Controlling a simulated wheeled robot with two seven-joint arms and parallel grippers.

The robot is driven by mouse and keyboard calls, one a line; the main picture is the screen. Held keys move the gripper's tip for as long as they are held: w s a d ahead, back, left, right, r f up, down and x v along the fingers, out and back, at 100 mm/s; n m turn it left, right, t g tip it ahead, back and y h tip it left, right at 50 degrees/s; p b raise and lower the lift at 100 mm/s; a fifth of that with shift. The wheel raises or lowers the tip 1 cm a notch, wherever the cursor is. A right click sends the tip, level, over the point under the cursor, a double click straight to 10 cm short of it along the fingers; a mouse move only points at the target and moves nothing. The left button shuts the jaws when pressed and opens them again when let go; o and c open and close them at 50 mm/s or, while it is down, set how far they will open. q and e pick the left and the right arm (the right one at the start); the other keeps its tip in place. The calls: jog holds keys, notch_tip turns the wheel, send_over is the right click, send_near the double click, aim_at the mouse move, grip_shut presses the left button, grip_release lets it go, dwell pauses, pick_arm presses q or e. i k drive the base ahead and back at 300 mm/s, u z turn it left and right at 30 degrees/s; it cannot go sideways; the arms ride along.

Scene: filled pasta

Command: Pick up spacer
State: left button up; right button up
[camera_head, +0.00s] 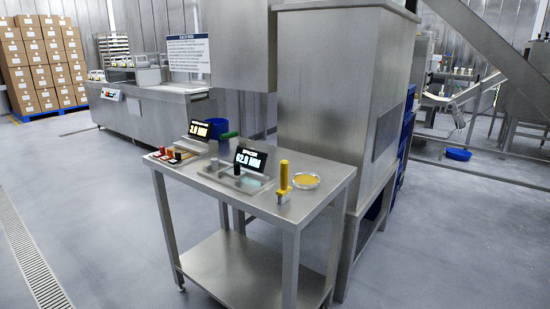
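I cannot tell for sure which item is the spacer. Small red, orange and dark pieces (167,154) sit in a row at the left end of a steel table (310,184). A steel base with a tilted black display (249,159) stands mid-table; its lower line seems to read 02.0 MM, and grey and black posts are beside it. A yellow cylinder (284,176) stands upright at the right on a small metal block. Neither of my grippers is in view.
A second display (200,129) stands at the table's back left. A clear dish with yellow contents (305,181) is at its right. A large steel housing (330,90) rises close behind. The floor (100,215) left of the table is open, with a drain grate (30,255).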

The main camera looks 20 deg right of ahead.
aim_at(214, 164)
jog(key=z, duration=0.45)
jog(key=i, duration=0.9)
jog(key=u, duration=0.45)
jog(key=i, duration=0.5)
jog(key=u, duration=0.45)
